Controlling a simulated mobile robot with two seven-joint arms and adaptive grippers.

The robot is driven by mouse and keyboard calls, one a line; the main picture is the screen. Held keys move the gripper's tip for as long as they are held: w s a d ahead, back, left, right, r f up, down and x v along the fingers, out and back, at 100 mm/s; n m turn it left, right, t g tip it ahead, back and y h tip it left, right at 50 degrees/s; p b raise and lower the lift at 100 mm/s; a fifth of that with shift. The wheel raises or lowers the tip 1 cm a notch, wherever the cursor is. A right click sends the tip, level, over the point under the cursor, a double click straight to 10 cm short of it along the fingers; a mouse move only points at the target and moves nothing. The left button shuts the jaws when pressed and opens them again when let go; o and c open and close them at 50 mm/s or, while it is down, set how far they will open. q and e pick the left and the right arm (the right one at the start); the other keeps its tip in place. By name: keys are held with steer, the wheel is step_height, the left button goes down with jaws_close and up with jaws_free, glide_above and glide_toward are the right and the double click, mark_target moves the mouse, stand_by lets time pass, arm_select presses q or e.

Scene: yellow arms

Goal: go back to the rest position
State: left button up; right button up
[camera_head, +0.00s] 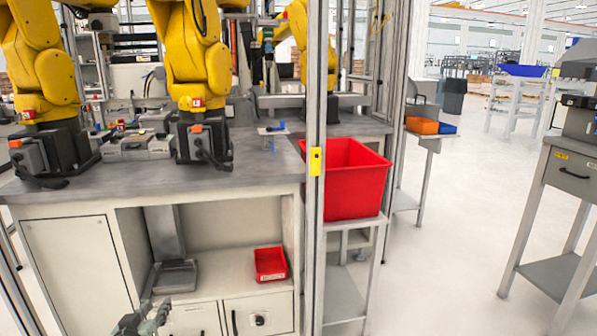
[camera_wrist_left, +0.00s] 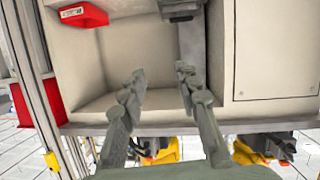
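My left gripper (camera_head: 143,318) shows at the bottom edge of the head view, in front of the workbench's lower cabinet. Only its grey finger parts are in that view. In the left wrist view, which shows the scene upside down, its two fingers (camera_wrist_left: 160,74) are spread apart with nothing between them. They point towards the open shelf space under the bench top. My right gripper is in neither view.
A small red bin (camera_head: 270,264) sits on the lower shelf; it also shows in the wrist view (camera_wrist_left: 83,14). A large red crate (camera_head: 345,181) stands right of a metal post (camera_head: 317,120). Yellow robot arms (camera_head: 192,55) stand on the bench (camera_head: 240,172).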

arm_select(q)
steer(key=s+d+f+m+g+h, duration=0.1)
steer(key=s+d+f+m+g, duration=0.35)
steer(key=s+f, duration=0.95)
steer(key=s+d+f+g, duration=0.2)
steer(key=s+f, duration=0.3)
steer(key=s, duration=0.5)
steer(key=s+d+f+g, duration=0.3)
steer(key=s+f+g, duration=0.2)
steer(key=s, duration=0.5)
steer(key=shift+s+f, duration=0.3)
steer(key=shift+f, duration=0.4)
